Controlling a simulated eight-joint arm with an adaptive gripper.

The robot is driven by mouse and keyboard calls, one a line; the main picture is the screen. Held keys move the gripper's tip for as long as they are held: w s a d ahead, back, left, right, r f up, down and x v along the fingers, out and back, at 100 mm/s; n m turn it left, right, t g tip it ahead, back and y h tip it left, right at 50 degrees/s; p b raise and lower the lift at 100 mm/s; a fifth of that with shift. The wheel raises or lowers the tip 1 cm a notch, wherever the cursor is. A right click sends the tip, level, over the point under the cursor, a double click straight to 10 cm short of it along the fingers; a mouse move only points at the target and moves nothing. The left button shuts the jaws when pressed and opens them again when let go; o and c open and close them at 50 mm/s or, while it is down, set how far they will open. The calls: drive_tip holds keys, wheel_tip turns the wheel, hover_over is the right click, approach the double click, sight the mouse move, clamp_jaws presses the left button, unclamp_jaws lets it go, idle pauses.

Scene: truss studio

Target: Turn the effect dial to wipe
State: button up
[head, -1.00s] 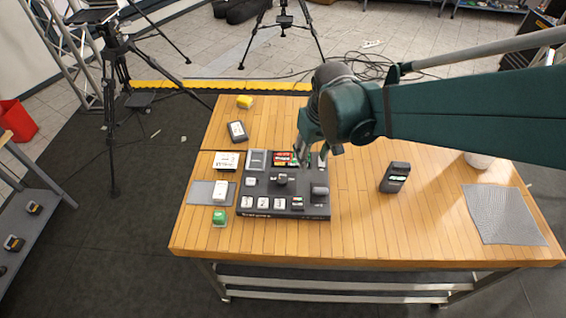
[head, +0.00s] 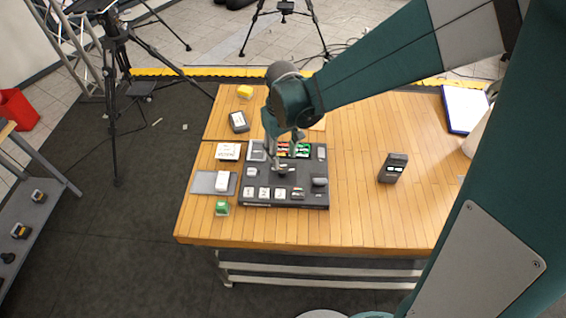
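A dark switcher console (head: 308,167) lies on the wooden table, with white buttons along its front and small lit red and green screens at its back. A dark knob, seemingly the dial, stands near the middle of the console; my gripper now mostly covers it. Any effect labels, including wipe, are too small to read. My gripper (head: 281,170) points down over the console's middle, with its fingertips at the knob. I cannot tell whether the fingers touch or grip it. A lever-like dark part (head: 319,183) sits at the console's right side.
A dark handheld device (head: 393,167) stands to the right on the table. A white box (head: 228,151), a grey mat (head: 201,182), a green item (head: 222,208), a dark box (head: 238,121) and a yellow item (head: 244,91) lie left of or behind the console. The table between console and device is clear.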

sight(283, 170)
idle(0.4)
drive_tip(key=shift+f, duration=3.85)
drive_tip(key=c, duration=0.9)
